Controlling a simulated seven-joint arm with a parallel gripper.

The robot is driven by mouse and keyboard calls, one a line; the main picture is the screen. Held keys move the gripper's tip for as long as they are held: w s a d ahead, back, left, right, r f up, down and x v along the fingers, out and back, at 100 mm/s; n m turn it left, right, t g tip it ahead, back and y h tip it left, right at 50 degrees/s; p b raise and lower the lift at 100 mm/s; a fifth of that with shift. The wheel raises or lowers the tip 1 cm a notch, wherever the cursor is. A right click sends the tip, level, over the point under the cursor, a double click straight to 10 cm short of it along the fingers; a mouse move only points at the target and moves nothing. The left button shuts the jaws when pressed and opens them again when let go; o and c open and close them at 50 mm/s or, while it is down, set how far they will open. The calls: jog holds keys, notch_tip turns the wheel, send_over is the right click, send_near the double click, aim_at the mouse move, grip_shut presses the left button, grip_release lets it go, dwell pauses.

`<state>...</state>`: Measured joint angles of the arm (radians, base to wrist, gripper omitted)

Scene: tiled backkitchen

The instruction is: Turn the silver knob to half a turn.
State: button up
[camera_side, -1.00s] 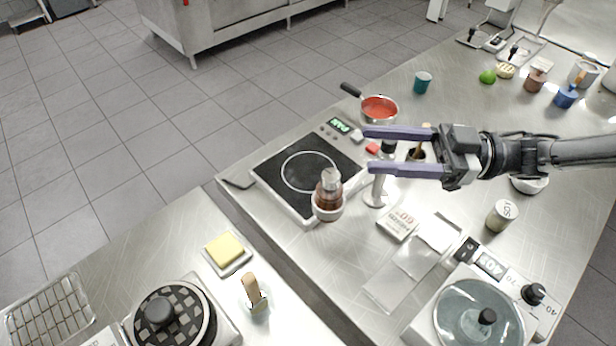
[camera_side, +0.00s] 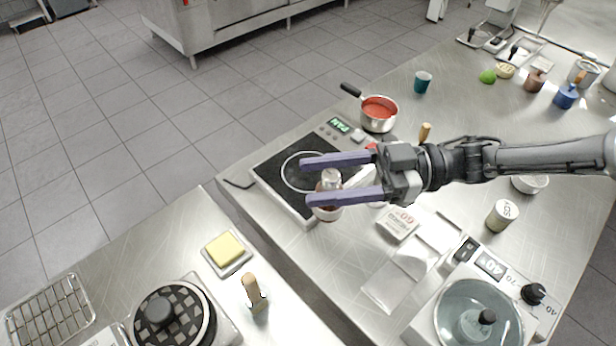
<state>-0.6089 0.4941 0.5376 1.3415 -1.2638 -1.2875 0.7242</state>
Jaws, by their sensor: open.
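A small silvery block (camera_side: 357,136), which may be the silver knob, sits at the hob's back right corner beside its green display (camera_side: 340,125). Its shape and any pointer mark are too small to read. My gripper (camera_side: 307,181) is open, with two purple fingers pointing left over the black hob (camera_side: 290,153). It appears in front of and to the left of that block, well apart from it. A brown jar with a silvery top (camera_side: 331,178) shows between the fingers and is partly hidden by them. I cannot tell how high the fingers are above it.
A red-filled pan (camera_side: 379,112) stands behind the hob. A white box (camera_side: 398,222), a lidded jar (camera_side: 502,215) and a machine with a black knob (camera_side: 533,293) stand to the right. A yellow sponge (camera_side: 224,248) lies on the near counter.

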jog(key=shift+s+a, duration=0.2)
jog(key=shift+a, duration=0.95)
grip_shut()
